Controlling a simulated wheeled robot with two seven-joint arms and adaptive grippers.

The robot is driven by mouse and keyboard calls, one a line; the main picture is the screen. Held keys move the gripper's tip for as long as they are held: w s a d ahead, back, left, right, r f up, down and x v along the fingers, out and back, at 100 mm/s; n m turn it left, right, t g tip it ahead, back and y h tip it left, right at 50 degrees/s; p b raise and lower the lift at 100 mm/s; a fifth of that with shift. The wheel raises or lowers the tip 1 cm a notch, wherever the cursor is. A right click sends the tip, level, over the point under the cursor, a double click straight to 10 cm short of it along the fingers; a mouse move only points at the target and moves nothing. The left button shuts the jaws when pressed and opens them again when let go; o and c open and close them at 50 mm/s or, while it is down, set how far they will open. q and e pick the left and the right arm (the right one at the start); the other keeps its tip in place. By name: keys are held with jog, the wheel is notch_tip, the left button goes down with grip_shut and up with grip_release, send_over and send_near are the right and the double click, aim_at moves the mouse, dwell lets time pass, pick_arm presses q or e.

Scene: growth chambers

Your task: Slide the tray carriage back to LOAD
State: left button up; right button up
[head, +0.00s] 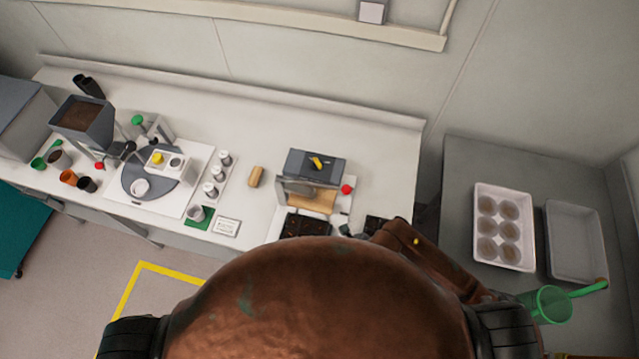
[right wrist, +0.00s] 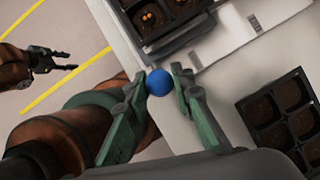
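The black seedling tray (head: 303,226) of the carriage sits in front of the grey station (head: 300,163) with a yellow piece on top; it also shows at the top of the right wrist view (right wrist: 172,18). A blue ball knob (right wrist: 158,82) is at the pale carriage's near edge. My right gripper (right wrist: 159,78) has a fingertip against each side of the knob and appears shut on it. In the head view my body hides the knob. My left gripper (right wrist: 70,61) is apart from the carriage, above the floor, its fingers parted and empty.
A second black cell tray (right wrist: 285,118) lies right of the knob. A red knob (head: 347,189) and a clear panel stand by the station. A wooden block (head: 255,177) and white bottles are to the left. A white tray of round pots (head: 481,250) is on the right-hand table.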

jog(key=o, duration=0.4)
jog(key=shift+w, duration=0.1)
notch_tip(320, 180, up, 8)
jog(key=p, duration=0.6)
dwell(0.5)
